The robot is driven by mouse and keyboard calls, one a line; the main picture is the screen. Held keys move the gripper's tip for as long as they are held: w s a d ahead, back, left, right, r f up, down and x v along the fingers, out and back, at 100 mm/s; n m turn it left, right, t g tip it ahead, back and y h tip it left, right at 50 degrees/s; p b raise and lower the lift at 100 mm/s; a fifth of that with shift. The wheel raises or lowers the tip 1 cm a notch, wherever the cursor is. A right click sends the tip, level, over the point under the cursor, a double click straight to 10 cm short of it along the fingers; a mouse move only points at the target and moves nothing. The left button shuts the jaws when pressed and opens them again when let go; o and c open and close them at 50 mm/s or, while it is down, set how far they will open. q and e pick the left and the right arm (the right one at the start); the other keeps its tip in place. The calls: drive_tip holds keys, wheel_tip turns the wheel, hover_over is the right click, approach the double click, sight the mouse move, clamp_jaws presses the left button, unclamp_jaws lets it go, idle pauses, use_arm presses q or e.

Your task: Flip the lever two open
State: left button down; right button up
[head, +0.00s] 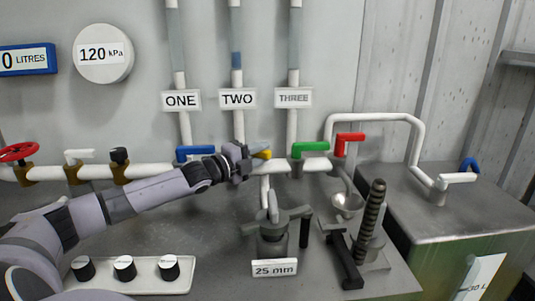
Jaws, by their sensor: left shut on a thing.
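The TWO sign (238,98) hangs on a white vertical pipe on the wall. Below it, a yellow lever (264,154) sits at the white horizontal pipe, with only its right end showing. My left gripper (245,161) comes in from the left and is shut on the yellow lever, hiding the rest of it and its valve. A blue lever (194,152) lies along the pipe under the ONE sign (181,100). A green lever (310,148) lies along the pipe under the THREE sign (293,97). My right gripper is not in view.
A red lever (350,138) stands right of the green one. A clamp-like fitting (273,236) and a dark ribbed rod (372,212) stand in front of the pipe. Several black knobs (124,266) sit on a pale plate at the front left.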

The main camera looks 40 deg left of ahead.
sight(256, 155)
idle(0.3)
use_arm(q)
drive_tip(key=c, duration=1.2)
unclamp_jaws()
drive_tip(key=shift+c, duration=0.2)
drive_tip(key=shift+s, duration=0.1)
drive_tip(key=shift+s+f, duration=0.2)
drive_tip(key=shift+s, duration=0.5)
drive_tip(key=shift+s+a+r, duration=0.1)
drive_tip(key=shift+s+a, duration=0.1)
drive_tip(key=shift+s, duration=1.2)
drive_tip(key=shift+s+a+r, duration=0.1)
drive_tip(key=shift+s+a, duration=0.05)
drive_tip(key=shift+s, duration=1.2)
